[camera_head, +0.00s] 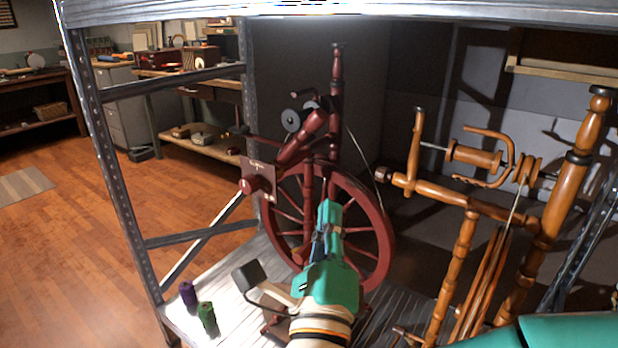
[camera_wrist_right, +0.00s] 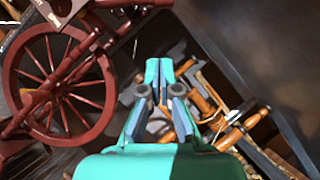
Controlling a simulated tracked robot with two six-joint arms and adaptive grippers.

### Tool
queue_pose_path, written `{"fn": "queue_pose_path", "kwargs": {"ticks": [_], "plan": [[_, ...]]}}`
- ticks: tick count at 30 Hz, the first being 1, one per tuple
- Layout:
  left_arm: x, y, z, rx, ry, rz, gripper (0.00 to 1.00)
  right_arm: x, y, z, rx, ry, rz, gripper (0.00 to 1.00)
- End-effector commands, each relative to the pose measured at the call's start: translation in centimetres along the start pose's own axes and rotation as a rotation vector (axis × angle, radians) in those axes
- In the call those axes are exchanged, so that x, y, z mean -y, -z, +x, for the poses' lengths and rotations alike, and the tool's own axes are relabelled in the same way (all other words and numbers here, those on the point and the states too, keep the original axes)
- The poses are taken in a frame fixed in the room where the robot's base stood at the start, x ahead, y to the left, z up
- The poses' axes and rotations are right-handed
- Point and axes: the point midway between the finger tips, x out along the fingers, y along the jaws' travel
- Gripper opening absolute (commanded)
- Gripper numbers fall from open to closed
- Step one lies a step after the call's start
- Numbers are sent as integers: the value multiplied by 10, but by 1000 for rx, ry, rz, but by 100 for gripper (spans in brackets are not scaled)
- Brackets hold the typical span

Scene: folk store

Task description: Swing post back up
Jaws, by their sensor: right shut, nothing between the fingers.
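A dark red spinning wheel stands on the shelf, with its big spoked wheel (camera_head: 380,235) upright. An upright red post (camera_head: 337,90) rises at its back. A thick red piece (camera_head: 302,138) leans at a slant beside that post. I cannot tell which part the task calls the post. My right gripper (camera_head: 329,208) is shut and empty, in front of the wheel in the head view. In the right wrist view the shut fingers (camera_wrist_right: 167,70) point away from me, with the red wheel (camera_wrist_right: 100,85) to their left. My left gripper is not in view.
A second, orange-brown spinning wheel (camera_head: 465,215) stands close on the right. Purple (camera_head: 188,293) and green (camera_head: 207,316) spools stand at the shelf's front left. A metal shelf upright (camera_head: 115,170) rises on the left. A brown plate (camera_head: 257,178) sits left of the red wheel.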

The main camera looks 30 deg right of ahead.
Motion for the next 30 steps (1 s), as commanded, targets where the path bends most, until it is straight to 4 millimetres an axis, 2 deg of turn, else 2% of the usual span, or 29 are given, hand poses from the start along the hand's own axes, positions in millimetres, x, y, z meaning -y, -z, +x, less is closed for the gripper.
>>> {"fn": "queue_pose_path", "kwargs": {"ticks": [4,8,19,24,30], "plan": [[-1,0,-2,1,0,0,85,5,2,11,-11,13,16,0],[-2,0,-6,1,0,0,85,5,2,31,-12,12,13,0],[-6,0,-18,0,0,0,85,4,-2,104,-4,8,12,0],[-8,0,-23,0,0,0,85,3,-22,119,1,5,13,0],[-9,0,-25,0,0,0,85,2,-30,126,1,4,14,0]]}}
